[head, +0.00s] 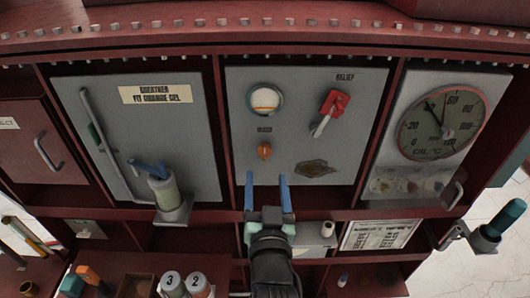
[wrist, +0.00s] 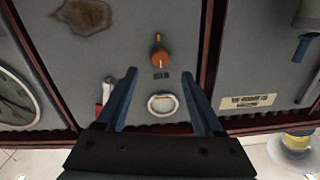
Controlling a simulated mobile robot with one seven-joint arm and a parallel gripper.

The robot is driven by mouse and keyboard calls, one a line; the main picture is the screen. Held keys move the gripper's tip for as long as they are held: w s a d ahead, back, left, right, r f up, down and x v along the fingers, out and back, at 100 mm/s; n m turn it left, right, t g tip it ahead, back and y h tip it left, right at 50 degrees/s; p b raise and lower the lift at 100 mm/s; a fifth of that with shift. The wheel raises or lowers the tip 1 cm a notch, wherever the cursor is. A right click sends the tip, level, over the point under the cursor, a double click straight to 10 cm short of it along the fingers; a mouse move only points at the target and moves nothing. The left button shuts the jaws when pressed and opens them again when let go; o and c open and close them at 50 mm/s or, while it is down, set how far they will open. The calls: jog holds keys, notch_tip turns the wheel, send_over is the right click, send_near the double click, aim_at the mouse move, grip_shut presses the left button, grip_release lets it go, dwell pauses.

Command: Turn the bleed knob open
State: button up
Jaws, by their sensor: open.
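The bleed knob (head: 264,152) is a small round orange knob on the grey middle panel (head: 345,150), under a small dark label and a round sight glass (head: 265,98). In the wrist view, which shows the panel upside down, the knob (wrist: 160,57) has a light line on its face and a short orange stub beyond it. My gripper (head: 266,178) is open and empty, its two blue fingers pointing at the panel just below the knob in the head view. In the wrist view the knob lies between and slightly beyond the fingertips (wrist: 160,72), apart from both.
A red relief lever (head: 333,103) sits right of the sight glass, and a brown plate (head: 315,169) lower right of the knob. A temperature dial (head: 443,123) is at right. A shelf ledge runs below.

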aim_at(265, 154)
jog(key=w+p, duration=0.2)
jog(key=w, duration=0.5)
jog(key=shift+w+a, duration=0.15)
grip_shut()
